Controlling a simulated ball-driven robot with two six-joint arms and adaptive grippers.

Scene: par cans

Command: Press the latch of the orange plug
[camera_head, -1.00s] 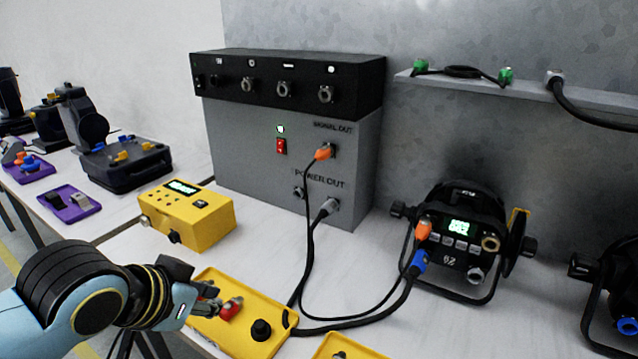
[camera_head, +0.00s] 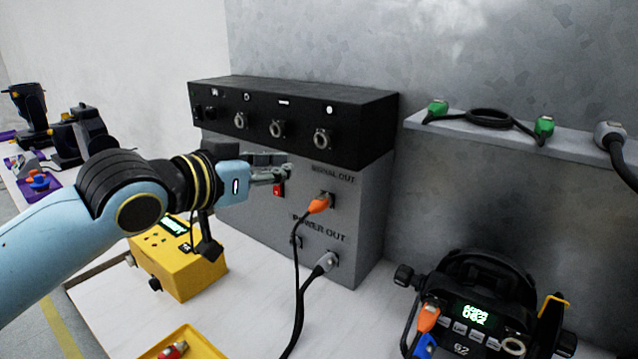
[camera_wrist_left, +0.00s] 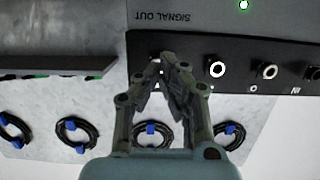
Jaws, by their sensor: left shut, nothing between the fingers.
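An orange plug (camera_head: 319,204) on a black cable sits in the SIGNAL OUT socket on the front of the grey box (camera_head: 365,215). A second orange plug (camera_head: 428,318) is on the par can at the lower right. My left gripper (camera_head: 286,172) is shut and empty, in front of the box near its red switch (camera_head: 279,190), up and left of the SIGNAL OUT plug and apart from it. The left wrist view shows the closed fingers (camera_wrist_left: 172,64), with SIGNAL OUT lettering upside down beyond them; the orange plug does not show there. The plug's latch is too small to tell. My right gripper is out of view.
A grey plug (camera_head: 326,262) sits in POWER OUT below. The black socket panel (camera_head: 300,110) tops the box. The yellow device (camera_head: 185,268) and yellow tray (camera_head: 185,343) are on the table. A shelf (camera_head: 470,133) with green-ended cable is at right.

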